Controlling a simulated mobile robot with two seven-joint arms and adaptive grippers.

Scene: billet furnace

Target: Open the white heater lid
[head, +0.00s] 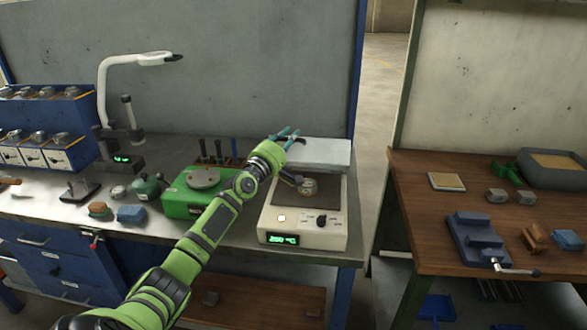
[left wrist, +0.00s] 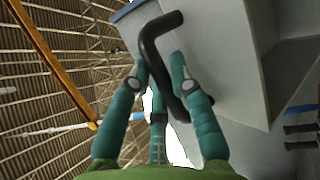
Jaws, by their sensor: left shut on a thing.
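The white heater (head: 275,225) stands at the right end of the left bench, with a lit green display and a black knob on its front. Its white lid (head: 325,153) is raised at the back, and the dark plate inside shows below it. A small metal piece (head: 308,187) sits on that plate. My left gripper (head: 287,135) is at the lid's upper left, its teal fingers shut on the black lid handle. In the left wrist view the bent black handle (left wrist: 150,45) passes between the fingers, and the lid's pale panel (left wrist: 228,60) lies behind it. My right gripper is out of view.
A green device (head: 180,207) stands left of the heater, under my left arm. A white magnifier lamp (head: 103,90) and blue drawer units (head: 75,105) are farther left. A wooden table (head: 430,240) with a blue vise (head: 472,235) stands right, across a gap.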

